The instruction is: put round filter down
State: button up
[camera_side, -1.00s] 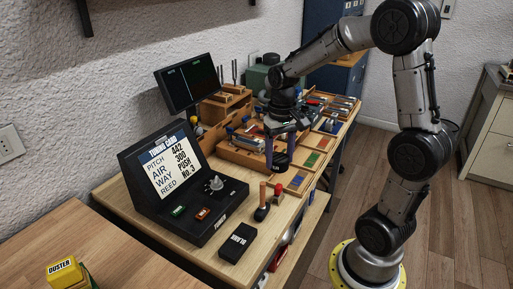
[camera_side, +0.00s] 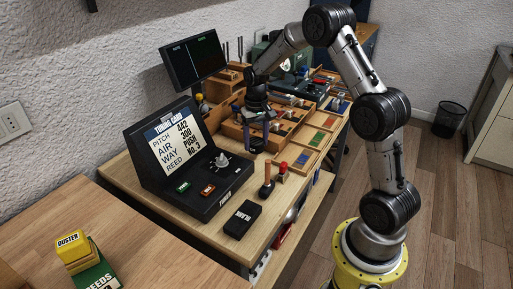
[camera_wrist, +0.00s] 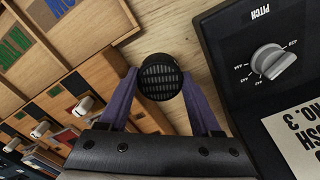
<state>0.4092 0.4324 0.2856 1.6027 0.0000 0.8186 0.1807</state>
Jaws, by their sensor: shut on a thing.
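The round filter (camera_wrist: 159,77) is a black disc with a slotted grille, seen in the wrist view between two purple fingers. My gripper (camera_wrist: 158,84) is shut on its sides. In the side view, my gripper (camera_side: 257,134) is between the tuning console and the wooden racks, with the dark filter (camera_side: 257,145) at its fingertips. Bare wooden bench (camera_wrist: 175,35) shows beside the filter. I cannot tell whether the filter touches the bench.
The black tuning console (camera_side: 180,165) stands close to the left of my gripper, with its pitch knob (camera_wrist: 274,61). Wooden racks (camera_side: 290,122) and coloured trays (camera_side: 302,160) stand to the right. Upright tools (camera_side: 268,183) and a black BLANK box (camera_side: 241,217) are in front.

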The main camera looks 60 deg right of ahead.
aim_at(257, 141)
jog(key=shift+s+f, duration=0.1)
jog(key=shift+f, duration=1.3)
jog(key=shift+f, duration=0.2)
jog(key=o, duration=1.1)
jog(key=shift+c, duration=0.2)
